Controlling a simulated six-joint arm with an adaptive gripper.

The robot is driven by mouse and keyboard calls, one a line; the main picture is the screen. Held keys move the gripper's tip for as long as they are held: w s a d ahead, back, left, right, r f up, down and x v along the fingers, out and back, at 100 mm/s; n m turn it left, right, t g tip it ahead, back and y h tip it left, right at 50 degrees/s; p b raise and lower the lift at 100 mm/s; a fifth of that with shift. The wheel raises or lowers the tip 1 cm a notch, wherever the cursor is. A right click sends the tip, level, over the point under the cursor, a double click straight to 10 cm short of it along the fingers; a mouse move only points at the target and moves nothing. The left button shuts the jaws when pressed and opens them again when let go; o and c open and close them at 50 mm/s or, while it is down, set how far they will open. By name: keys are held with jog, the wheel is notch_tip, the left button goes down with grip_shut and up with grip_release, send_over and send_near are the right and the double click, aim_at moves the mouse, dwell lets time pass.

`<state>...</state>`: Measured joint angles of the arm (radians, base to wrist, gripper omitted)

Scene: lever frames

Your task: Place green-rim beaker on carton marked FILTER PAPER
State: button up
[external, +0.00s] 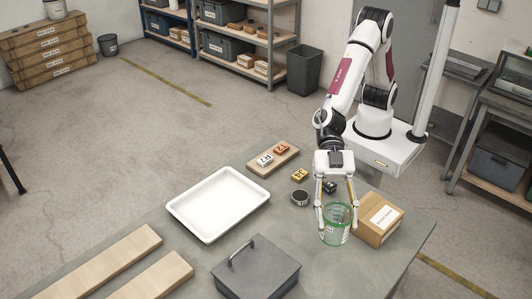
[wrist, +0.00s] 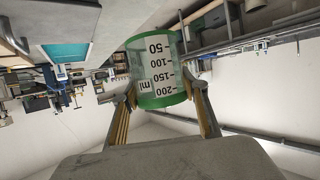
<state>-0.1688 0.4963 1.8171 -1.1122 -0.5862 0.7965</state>
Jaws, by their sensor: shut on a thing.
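The green-rim beaker (external: 337,236) is clear, with a green rim and a green band at its other end. In the external view it is near the table's right side, left of the carton. My gripper (external: 338,222) points down with its fingers shut on either side of the beaker. In the wrist view the beaker (wrist: 160,72) sits between the fingertips (wrist: 161,90), its white ml scale upside down. The cardboard carton (external: 380,219) has a white label, too small to read surely. Its top is bare. I cannot tell whether the beaker touches the table.
A white tray (external: 218,204) and a grey lidded box with a handle (external: 255,268) are to the left. A wooden board (external: 262,163) holds orange and white tagged pieces. A yellow piece (external: 299,175), a dark round pot (external: 300,198) and a dark piece (external: 329,187) lie behind the beaker.

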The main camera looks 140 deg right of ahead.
jog(key=s+d+r+n+g+y, duration=0.1)
jog(key=s+r+n+g, duration=0.15)
jog(key=s, duration=0.65)
jog(key=n+g+y, duration=0.2)
jog(key=n+g, duration=0.1)
send_over(376, 211)
jog(key=f, duration=0.1)
jog(key=shift+f+m+t, duration=0.15)
jog(key=shift+m+t, duration=0.1)
jog(key=shift+t, duration=0.1)
jog(key=shift+f, duration=2.85)
jog(key=shift+f, duration=0.1)
jog(key=shift+f, duration=1.95)
jog(key=shift+f, duration=0.15)
